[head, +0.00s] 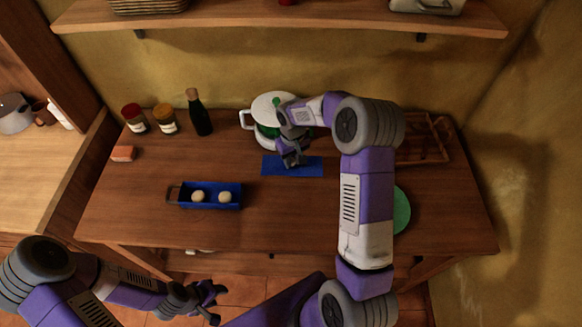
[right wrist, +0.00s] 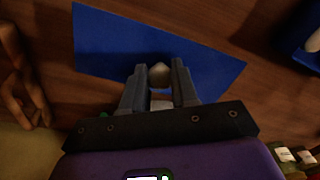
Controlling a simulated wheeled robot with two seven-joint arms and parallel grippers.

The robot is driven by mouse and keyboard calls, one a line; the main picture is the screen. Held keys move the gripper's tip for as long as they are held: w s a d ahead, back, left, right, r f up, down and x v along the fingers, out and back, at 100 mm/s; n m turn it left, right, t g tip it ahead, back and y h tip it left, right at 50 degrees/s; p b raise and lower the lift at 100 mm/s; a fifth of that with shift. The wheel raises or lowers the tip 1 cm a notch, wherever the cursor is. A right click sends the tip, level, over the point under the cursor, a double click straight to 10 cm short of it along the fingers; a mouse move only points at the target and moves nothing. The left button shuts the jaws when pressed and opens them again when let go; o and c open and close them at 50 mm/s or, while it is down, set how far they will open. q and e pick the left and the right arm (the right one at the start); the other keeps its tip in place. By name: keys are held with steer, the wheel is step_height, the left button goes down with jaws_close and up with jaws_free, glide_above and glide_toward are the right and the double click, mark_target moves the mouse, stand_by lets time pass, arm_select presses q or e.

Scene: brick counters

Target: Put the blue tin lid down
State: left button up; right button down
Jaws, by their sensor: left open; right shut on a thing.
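The blue tin lid (head: 311,168) is a flat blue rectangle in front of the white pot; in the right wrist view the lid (right wrist: 110,42) spreads beneath my fingers. My right gripper (head: 293,160) is shut on the lid's small pale knob (right wrist: 159,75). The lid looks level and close to the wooden counter; I cannot tell whether it touches it. The blue tin (head: 226,205) stands open to the left of the lid, with two pale egg-like things in it. My left gripper (head: 208,297) is open and empty, low in front of the counter.
The white pot (head: 262,113) stands just behind the lid. A dark bottle (head: 199,113) and two jars (head: 165,120) are back left. A wooden rack (head: 430,140) and a green disc (head: 402,210) are at the right. The counter's front middle (head: 290,220) is clear.

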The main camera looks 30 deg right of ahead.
mark_target(292, 166)
steer(key=shift+w+f, duration=0.1)
steer(key=shift+f, duration=2.35)
steer(key=shift+f, duration=0.1)
steer(key=c, duration=0.9)
jaws_free()
steer(key=shift+b, duration=0.3)
steer(key=shift+o, duration=0.2)
step_height(292, 166, up, 12)
steer(key=shift+r+p, duration=0.2)
steer(key=shift+p, duration=0.5)
